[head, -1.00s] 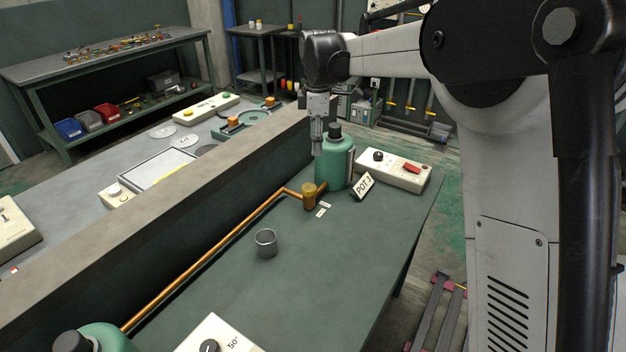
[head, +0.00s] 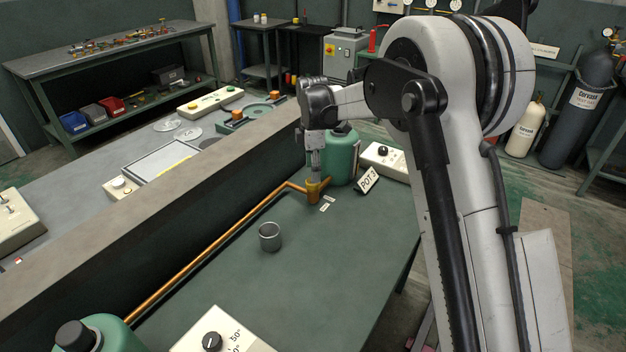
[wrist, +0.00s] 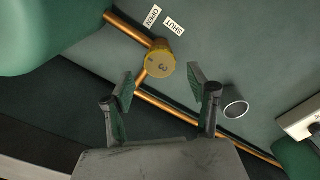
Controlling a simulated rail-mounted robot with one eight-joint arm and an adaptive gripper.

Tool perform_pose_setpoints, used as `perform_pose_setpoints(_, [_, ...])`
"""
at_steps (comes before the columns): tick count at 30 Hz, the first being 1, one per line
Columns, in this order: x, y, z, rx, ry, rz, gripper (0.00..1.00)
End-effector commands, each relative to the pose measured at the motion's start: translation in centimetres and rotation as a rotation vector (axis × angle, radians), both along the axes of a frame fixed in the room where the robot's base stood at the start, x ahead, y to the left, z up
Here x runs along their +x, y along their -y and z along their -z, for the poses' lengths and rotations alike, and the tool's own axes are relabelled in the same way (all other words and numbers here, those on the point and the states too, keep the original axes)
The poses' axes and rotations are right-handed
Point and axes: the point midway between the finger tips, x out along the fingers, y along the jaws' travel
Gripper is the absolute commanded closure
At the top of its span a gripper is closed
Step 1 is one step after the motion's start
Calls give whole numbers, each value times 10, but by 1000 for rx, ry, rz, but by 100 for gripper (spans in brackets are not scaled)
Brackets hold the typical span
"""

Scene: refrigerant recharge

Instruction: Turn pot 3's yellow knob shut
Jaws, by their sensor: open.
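Pot 3's yellow knob (head: 313,193) sits on the copper pipe beside the green pot (head: 342,157). In the wrist view the knob (wrist: 160,63) shows its round top with a "3". Small OPEN (wrist: 151,16) and SHUT (wrist: 173,26) labels lie on the table near it. My gripper (head: 315,172) is open and points down just above the knob in the head view. In the wrist view its two fingers (wrist: 163,88) are spread, with the knob a little above the middle of the gap. I cannot tell whether a finger touches it.
The POT 3 sign (head: 367,180) and a white control box (head: 385,162) stand to the right of the pot. A grey metal cup (head: 270,237) stands nearer on the table. A raised ledge (head: 170,205) runs along the left. The table between cup and right edge is clear.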

Motion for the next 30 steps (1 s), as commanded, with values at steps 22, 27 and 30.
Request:
perform_pose_setpoints(22, [0, 0, 41, 0, 0, 0, 54])
perform_pose_setpoints(27, [0, 0, 41, 0, 0, 0, 77])
perform_pose_setpoints(30, [0, 0, 41, 0, 0, 0, 90])
